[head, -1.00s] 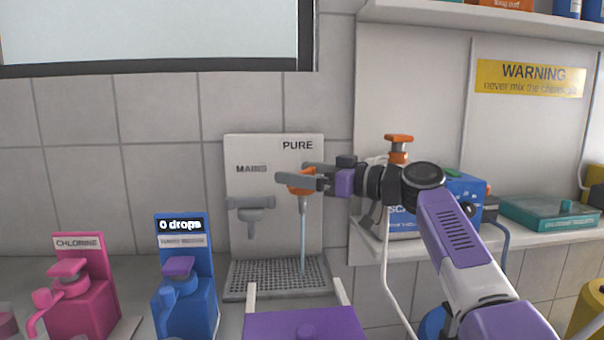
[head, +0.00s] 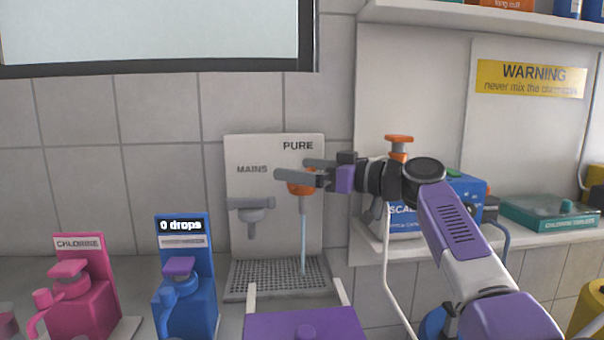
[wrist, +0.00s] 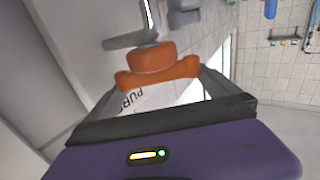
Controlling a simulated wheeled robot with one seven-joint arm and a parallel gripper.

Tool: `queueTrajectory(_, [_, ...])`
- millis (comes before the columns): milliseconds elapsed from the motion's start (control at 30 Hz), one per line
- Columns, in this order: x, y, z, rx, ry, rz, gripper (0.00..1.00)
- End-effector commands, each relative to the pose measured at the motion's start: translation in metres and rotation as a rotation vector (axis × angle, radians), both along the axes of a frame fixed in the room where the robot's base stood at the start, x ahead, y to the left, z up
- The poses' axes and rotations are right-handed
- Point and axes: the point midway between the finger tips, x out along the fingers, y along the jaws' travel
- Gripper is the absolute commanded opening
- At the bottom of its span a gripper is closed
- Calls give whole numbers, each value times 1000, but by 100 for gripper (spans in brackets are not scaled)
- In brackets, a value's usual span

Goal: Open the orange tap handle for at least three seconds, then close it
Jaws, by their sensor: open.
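The orange tap handle (head: 301,188) sits under the PURE label on the white tap panel (head: 290,220). A thin stream of water (head: 303,247) runs from its spout down to the drip grate. My gripper (head: 290,170) is open at the handle, with its fingers reaching past it and hiding part of it. In the wrist view the orange handle (wrist: 158,68) lies between my two spread fingers; whether they touch it I cannot tell. The grey MAINS tap (head: 251,209) is to the left, with no water showing.
A grate (head: 278,278) lies below the taps. A pink chlorine dispenser (head: 84,295) and a blue dispenser (head: 184,290) reading "0 drops" stand at the left. A blue box (head: 455,190) and teal case (head: 548,214) sit on the right shelf.

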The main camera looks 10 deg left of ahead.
Motion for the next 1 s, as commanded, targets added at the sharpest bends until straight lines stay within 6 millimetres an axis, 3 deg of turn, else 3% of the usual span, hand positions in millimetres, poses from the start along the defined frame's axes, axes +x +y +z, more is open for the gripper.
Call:
queueTrajectory(700, [0, 1, 161, 3, 1, 1, 100])
queueTrajectory(1000, [0, 0, 189, 2, 2, 1, 100])
